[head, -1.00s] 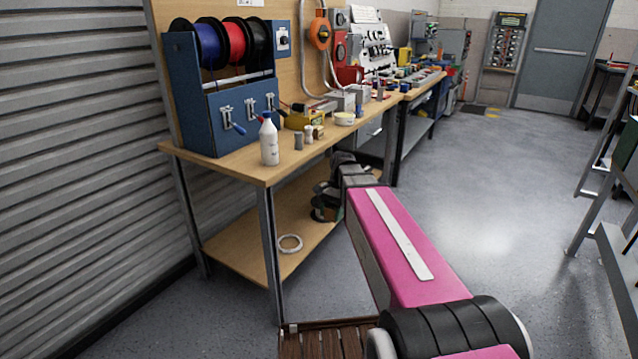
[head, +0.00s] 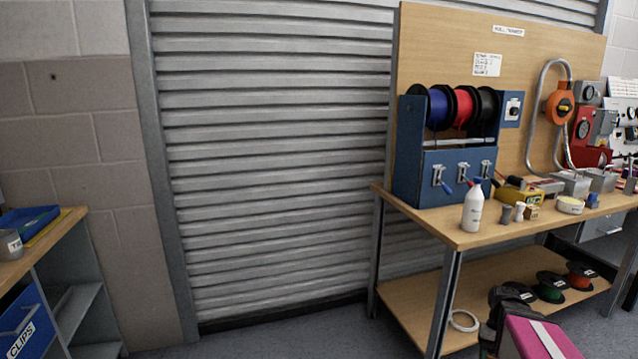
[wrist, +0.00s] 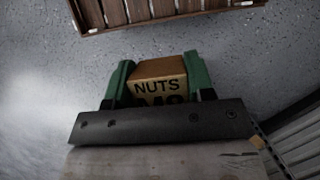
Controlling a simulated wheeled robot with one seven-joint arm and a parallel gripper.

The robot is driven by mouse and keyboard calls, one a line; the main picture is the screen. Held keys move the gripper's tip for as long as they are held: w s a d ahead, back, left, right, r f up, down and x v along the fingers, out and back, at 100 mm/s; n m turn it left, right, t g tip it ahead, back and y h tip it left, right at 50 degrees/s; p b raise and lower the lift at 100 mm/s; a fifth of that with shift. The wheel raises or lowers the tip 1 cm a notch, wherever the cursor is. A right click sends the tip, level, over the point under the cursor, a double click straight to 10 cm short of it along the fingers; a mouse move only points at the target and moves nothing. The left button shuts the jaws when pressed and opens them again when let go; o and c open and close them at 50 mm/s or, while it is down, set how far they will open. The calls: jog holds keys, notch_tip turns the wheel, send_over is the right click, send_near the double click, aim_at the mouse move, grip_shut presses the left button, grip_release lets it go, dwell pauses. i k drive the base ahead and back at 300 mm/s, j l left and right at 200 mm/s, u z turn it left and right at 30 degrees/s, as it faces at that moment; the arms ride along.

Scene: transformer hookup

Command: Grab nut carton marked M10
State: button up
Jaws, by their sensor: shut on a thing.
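In the wrist view, my gripper (wrist: 160,76) has its two green fingers shut on a small brown carton (wrist: 158,92). The carton's face reads NUTS. A second line of print below it is partly hidden by the dark gripper bar, so I cannot read the size for sure. The carton is held above the speckled grey floor. In the head view, part of my arm shows at the lower right, by the workbench's lower shelf; the fingers and the carton cannot be made out there.
The wooden workbench (head: 500,232) at right carries a blue spool rack (head: 440,180), a white bottle (head: 473,207) and small parts. Spools and a white ring (head: 464,321) lie below. At left is another bench with a blue CLIPS bin (head: 28,322). A slatted wooden surface (wrist: 150,12) tops the wrist view.

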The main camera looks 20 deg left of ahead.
aim_at(532, 213)
jog(key=i+j+u, duration=0.1)
jog(key=u, duration=1.6)
jog(key=i+u, duration=0.3)
jog(key=u, duration=0.15)
jog(key=i+l+u, duration=0.15)
jog(key=u, duration=0.3)
jog(key=i+l+u, duration=0.3)
jog(key=u, duration=0.2)
jog(key=i, duration=0.05)
